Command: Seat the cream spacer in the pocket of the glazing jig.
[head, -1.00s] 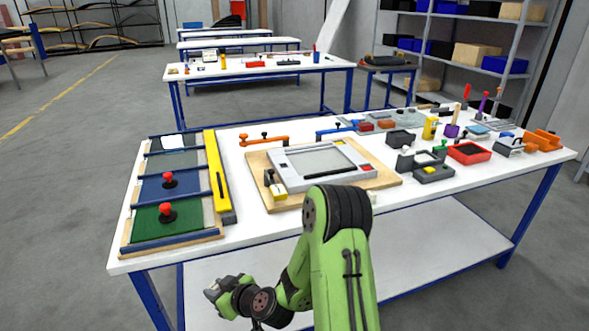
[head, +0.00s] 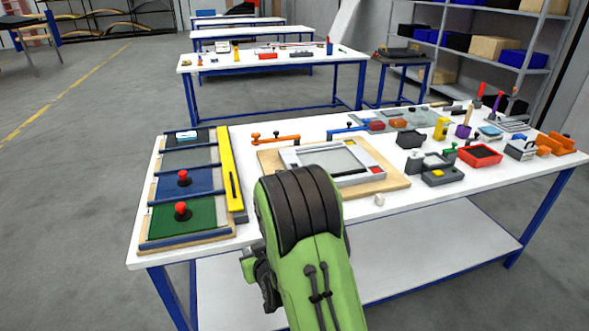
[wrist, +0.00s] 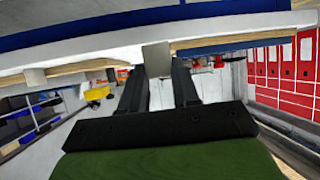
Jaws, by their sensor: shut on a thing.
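The glazing jig is a light grey frame (head: 295,157) on a wooden board (head: 397,184), around a grey panel. Yellow and red pieces show at its right side. My arm hides its near left part. A small cream block (head: 380,199) lies loose on the white table just in front of the board. My gripper (wrist: 157,75) has its dark fingers shut on a pale grey-beige piece (wrist: 157,58); I cannot tell from its shade whether this is the cream spacer.
A rack with blue and green panels and red knobs (head: 183,210) stands at left, beside a yellow bar (head: 231,170). A grey clamp (head: 440,173), a red tray (head: 480,155) and several tools crowd the right. The front table strip right of the cream block is clear.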

